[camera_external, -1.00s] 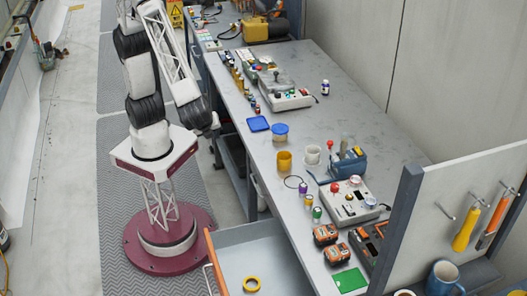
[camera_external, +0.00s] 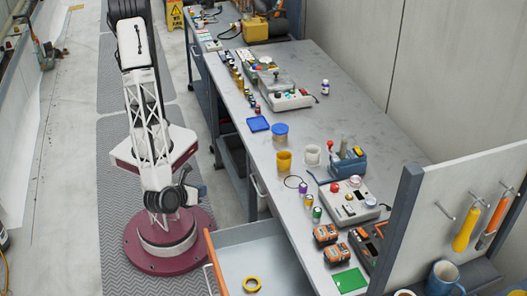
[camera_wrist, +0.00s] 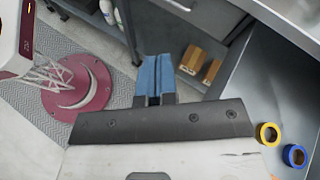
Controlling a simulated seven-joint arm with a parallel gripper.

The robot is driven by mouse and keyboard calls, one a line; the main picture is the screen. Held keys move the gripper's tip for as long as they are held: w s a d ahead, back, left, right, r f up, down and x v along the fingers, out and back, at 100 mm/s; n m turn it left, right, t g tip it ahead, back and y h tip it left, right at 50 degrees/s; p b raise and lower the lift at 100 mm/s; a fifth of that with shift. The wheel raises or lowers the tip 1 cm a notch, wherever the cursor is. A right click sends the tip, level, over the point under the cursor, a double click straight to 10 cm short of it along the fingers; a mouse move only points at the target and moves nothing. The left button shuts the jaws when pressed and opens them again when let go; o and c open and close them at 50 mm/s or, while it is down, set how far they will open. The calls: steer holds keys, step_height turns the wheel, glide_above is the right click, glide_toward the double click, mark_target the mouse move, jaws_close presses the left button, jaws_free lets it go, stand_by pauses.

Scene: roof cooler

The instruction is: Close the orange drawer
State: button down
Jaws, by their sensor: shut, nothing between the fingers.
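The orange drawer (camera_external: 216,262) is pulled out from the near end of the workbench in the external view. Its front edge is orange, its inside is grey, and a pale handle is on the outer side. A yellow tape roll (camera_external: 252,284) lies inside.
The workbench (camera_external: 355,105) holds several jars, control boxes and orange batteries. The wrist view shows a yellow ring (camera_wrist: 268,134) and a blue ring (camera_wrist: 294,155) at right, and brown boxes (camera_wrist: 200,62) on a lower shelf. Grey floor mat lies left of the drawer.

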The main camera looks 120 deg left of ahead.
mark_target(278, 237)
steer(key=s+d+f+m+t, duration=0.2)
steer(key=d+f+m+t, duration=0.2)
steer(key=d+f, duration=0.5)
steer(key=s+d+f+m+t, duration=0.3)
steer(key=d+f+m+t, duration=0.2)
steer(key=d+f, duration=0.4)
steer(key=d, duration=0.2)
steer(key=shift+s+d+t, duration=0.25)
steer(key=shift+d+t, duration=0.05)
steer(key=shift+d, duration=0.05)
steer(key=shift+w+a, duration=0.1)
steer(key=x, duration=1.3)
steer(key=shift+w+a, duration=0.25)
steer(key=shift+a, duration=0.05)
steer(key=shift+w+a+f, duration=0.1)
steer(key=x, duration=2.9)
steer(key=shift+f, duration=0.15)
steer(key=shift+w+a, duration=0.25)
steer(key=shift+w, duration=0.05)
steer(key=shift+w+a, duration=0.1)
steer(key=shift+w, duration=0.05)
